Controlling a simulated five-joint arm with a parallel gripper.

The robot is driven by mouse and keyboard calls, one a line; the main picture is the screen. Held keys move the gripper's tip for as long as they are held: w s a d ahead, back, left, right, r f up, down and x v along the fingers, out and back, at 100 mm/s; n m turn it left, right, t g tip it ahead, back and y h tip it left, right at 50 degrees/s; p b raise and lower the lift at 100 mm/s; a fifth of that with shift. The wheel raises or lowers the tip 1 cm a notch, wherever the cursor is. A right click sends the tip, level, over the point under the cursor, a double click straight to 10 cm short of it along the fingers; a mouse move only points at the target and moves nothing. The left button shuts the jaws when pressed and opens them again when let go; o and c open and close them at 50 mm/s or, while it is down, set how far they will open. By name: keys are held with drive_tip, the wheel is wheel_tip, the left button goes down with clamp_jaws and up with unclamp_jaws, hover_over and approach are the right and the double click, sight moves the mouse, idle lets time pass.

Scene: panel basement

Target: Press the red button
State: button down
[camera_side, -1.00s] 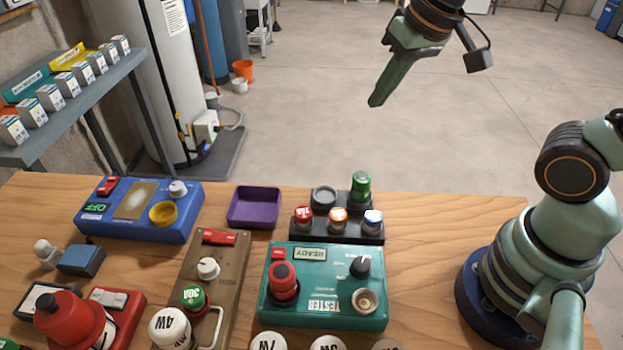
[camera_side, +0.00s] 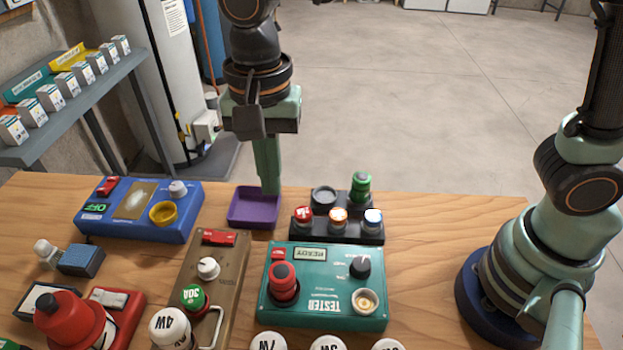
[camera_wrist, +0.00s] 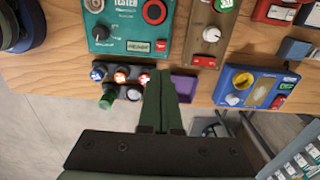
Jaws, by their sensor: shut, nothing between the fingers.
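The teal tester box (camera_side: 325,317) stands at the middle front of the table. It carries a large red button (camera_side: 283,276) in a dark collar at its left, and a small red switch (camera_side: 279,254) above that. In the wrist view the large red button (camera_wrist: 154,11) is at the top edge. The frames do not show which red part the task names. My gripper (camera_side: 271,192) is shut and empty, pointing down over the purple tray, behind and apart from the tester. Its fingers (camera_wrist: 166,76) also show in the wrist view.
The purple tray (camera_side: 253,222) is by my fingertips. A dark rack (camera_side: 370,232) with several coloured caps stands to its right. A blue box (camera_side: 118,228), a brown panel (camera_side: 224,262) and a red cone-shaped object (camera_side: 70,318) crowd the left.

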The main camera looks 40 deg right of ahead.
sight(281, 252)
drive_tip(key=shift+f, duration=0.1)
wheel_tip(281, 252, down, 14)
drive_tip(key=shift+r, duration=0.1)
idle(0.7)
drive_tip(key=shift+s+d+f, duration=0.1)
drive_tip(key=shift+f, duration=1)
wheel_tip(281, 252, up, 15)
drive_tip(key=shift+w+a, duration=0.2)
drive_tip(key=shift+w, duration=0.05)
idle(0.4)
drive_tip(key=d+r+n+t, duration=0.2)
drive_tip(key=d+n, duration=0.1)
drive_tip(key=d, duration=0.5)
drive_tip(key=s+d+r+n+t, duration=0.1)
drive_tip(key=d+r+n, duration=0.1)
drive_tip(key=d, duration=0.6)
drive_tip(key=s+d+r+n+t, duration=0.1)
drive_tip(key=d+n, duration=0.3)
drive_tip(key=d, duration=0.5)
drive_tip(key=shift+s+r+t, duration=0.15)
drive_tip(key=shift+r+t, duration=0.25)
drive_tip(key=shift+t, duration=0.4)
